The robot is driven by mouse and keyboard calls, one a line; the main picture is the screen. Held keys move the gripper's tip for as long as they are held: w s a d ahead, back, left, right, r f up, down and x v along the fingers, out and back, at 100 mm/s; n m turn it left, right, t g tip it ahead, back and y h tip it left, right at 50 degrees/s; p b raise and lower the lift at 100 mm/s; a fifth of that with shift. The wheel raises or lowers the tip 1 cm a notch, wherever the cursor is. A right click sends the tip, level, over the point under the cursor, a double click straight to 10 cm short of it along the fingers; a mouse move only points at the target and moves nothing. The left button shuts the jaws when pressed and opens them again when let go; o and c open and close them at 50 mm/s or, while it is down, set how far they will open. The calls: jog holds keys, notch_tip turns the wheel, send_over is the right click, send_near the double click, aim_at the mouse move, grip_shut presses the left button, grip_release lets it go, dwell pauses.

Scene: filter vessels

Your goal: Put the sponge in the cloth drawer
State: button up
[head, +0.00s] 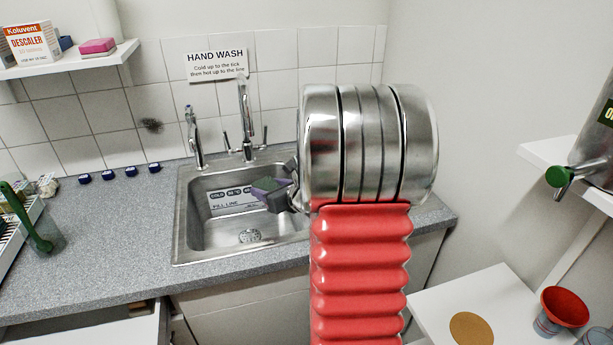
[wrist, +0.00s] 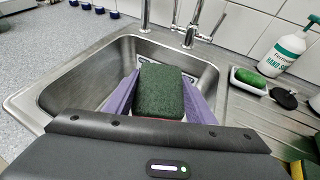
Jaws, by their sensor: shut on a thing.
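A sponge (wrist: 160,90) with a dark green scouring top sits between the purple fingers of my gripper (wrist: 160,100) in the wrist view. My gripper is shut on it and holds it over the sink basin. In the head view my gripper (head: 271,190) is above the right part of the sink, with a bit of green between its fingers. A pulled-out drawer (head: 118,331) shows under the worktop at the bottom left of the head view. Only part of it is in view, its inside is mostly hidden, and no label on it can be read.
The steel sink (head: 240,235) and its taps (head: 246,120) lie around my gripper. A jug (head: 45,230) with a green handle and a rack stand at left. A soap dish (wrist: 248,81) and hand soap bottle (wrist: 283,52) stand right of the sink. The worktop's front left is clear.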

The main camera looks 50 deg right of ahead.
jog(key=w+a+f+n+y, duration=0.1)
jog(key=a+y, duration=0.1)
jog(key=a, duration=0.6)
jog(key=w+a+f+n+y, duration=0.1)
jog(key=a+n+y, duration=0.1)
jog(key=a, duration=0.7)
jog(key=w+a+f+n+y, duration=0.1)
jog(key=a+n+y, duration=0.1)
jog(key=a, duration=0.7)
jog(key=shift+w+a, duration=0.15)
jog(key=shift+a, duration=0.05)
jog(key=shift+d, duration=0.15)
